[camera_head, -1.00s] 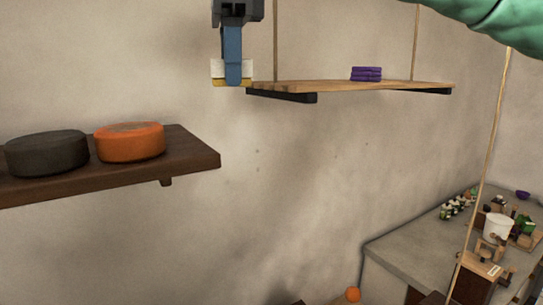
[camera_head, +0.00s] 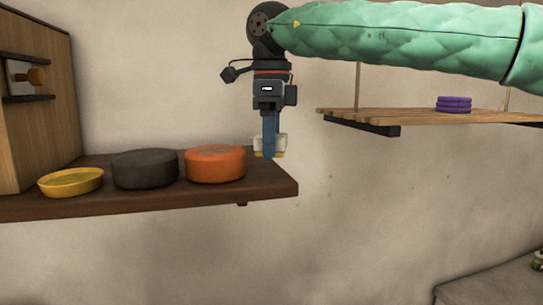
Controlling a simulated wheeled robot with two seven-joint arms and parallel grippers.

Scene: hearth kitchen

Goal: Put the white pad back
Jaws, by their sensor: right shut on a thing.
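The white pad (camera_head: 282,144) has a yellow underside and is held in my right gripper (camera_head: 269,150). The blue fingers point straight down and are shut on the pad, partly covering it. In the head view the pad is at the right end of the dark wooden shelf (camera_head: 250,192), just right of the orange round tin (camera_head: 215,164). I cannot tell whether the pad touches the shelf or hangs just above or behind it. My left gripper is not in view.
On the dark shelf stand a dark grey round tin (camera_head: 145,168) and a yellow dish (camera_head: 71,182), beside a wooden cabinet (camera_head: 40,95). A hanging slatted shelf (camera_head: 400,117) at right holds stacked purple pads (camera_head: 454,104). A grey counter (camera_head: 490,285) is at lower right.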

